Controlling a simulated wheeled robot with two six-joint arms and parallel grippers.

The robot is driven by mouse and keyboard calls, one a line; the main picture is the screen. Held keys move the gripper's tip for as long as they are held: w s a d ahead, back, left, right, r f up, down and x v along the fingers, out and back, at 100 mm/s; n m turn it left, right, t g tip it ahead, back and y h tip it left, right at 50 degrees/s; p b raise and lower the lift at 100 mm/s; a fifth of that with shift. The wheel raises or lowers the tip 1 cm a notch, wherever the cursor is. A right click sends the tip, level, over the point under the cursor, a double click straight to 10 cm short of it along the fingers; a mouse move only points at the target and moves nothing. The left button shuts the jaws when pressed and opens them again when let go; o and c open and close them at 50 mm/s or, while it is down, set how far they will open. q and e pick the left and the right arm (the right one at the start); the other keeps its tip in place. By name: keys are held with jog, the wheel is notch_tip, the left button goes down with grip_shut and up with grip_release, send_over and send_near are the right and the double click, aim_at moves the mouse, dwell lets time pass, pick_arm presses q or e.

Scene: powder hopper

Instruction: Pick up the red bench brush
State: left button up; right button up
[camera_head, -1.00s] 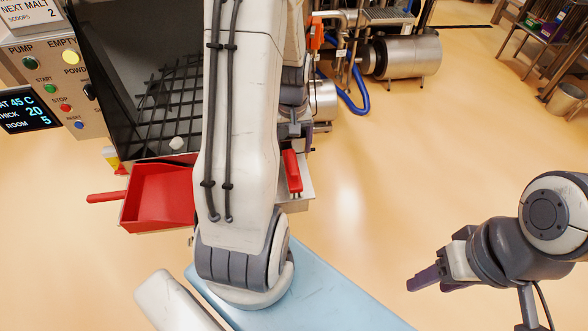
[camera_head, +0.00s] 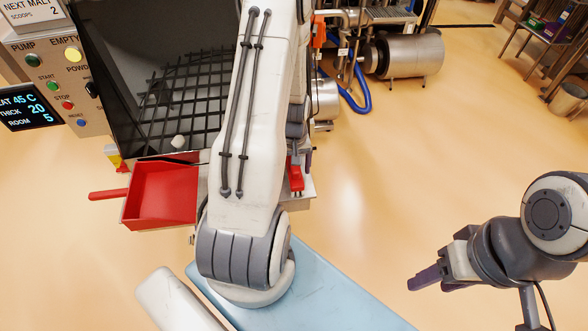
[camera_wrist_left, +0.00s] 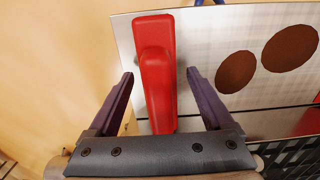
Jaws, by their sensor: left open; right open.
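The red bench brush (camera_head: 296,179) is at the right side of the hopper in the head view, partly hidden by my left arm. In the left wrist view its red handle (camera_wrist_left: 157,75) stands between the two purple fingers of my left gripper (camera_wrist_left: 161,85). The fingers are apart, with a gap on each side of the handle. In the head view the left gripper (camera_head: 301,160) is mostly hidden behind my arm. My right gripper (camera_head: 425,279) is over the floor at the right, away from the brush, holding nothing visible.
A red scoop (camera_head: 160,195) is at the hopper's front edge, left of my arm. The dark hopper grid (camera_head: 180,90) lies behind it. A pale plate with two brown ovals (camera_wrist_left: 238,72) is beside the brush. Open floor (camera_head: 370,190) lies to the right.

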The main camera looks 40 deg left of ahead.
pick_arm(q)
jog(key=c, duration=1.3)
grip_shut()
jog(key=shift+r, duration=0.1)
